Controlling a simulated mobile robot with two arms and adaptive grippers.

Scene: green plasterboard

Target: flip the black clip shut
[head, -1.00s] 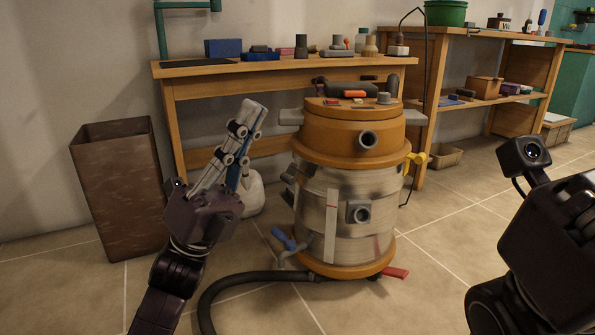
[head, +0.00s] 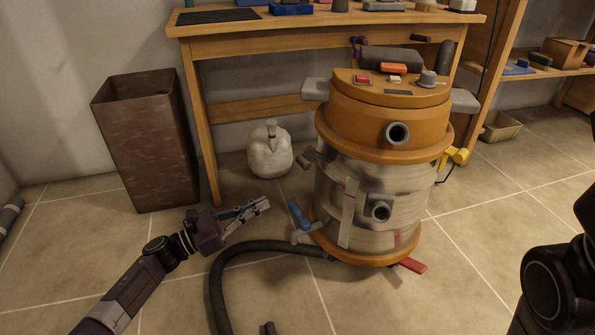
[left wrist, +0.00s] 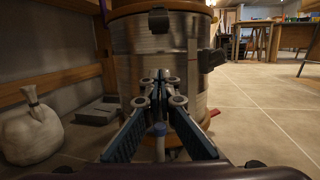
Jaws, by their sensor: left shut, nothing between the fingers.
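The vacuum drum (head: 335,205) is a metal drum with an orange lid. The black clip (head: 308,157) sticks out from the drum's upper left side, just below the orange rim. In the left wrist view the black clip (left wrist: 159,20) shows near the top of the drum, above my fingers. My left gripper (head: 264,203) is shut and empty, low over the floor, left of the drum and below the clip, apart from both. Its fingertips (left wrist: 160,86) meet in front of the drum in the left wrist view. My right gripper's fingers are out of view.
A blue-handled tap (head: 298,215) projects at the drum's lower left, close to my left fingers. A black hose (head: 222,275) curves over the floor. A white sack (head: 268,155), a brown bin (head: 150,145) and a wooden bench (head: 260,48) stand behind. A yellow clip (head: 455,156) is at right.

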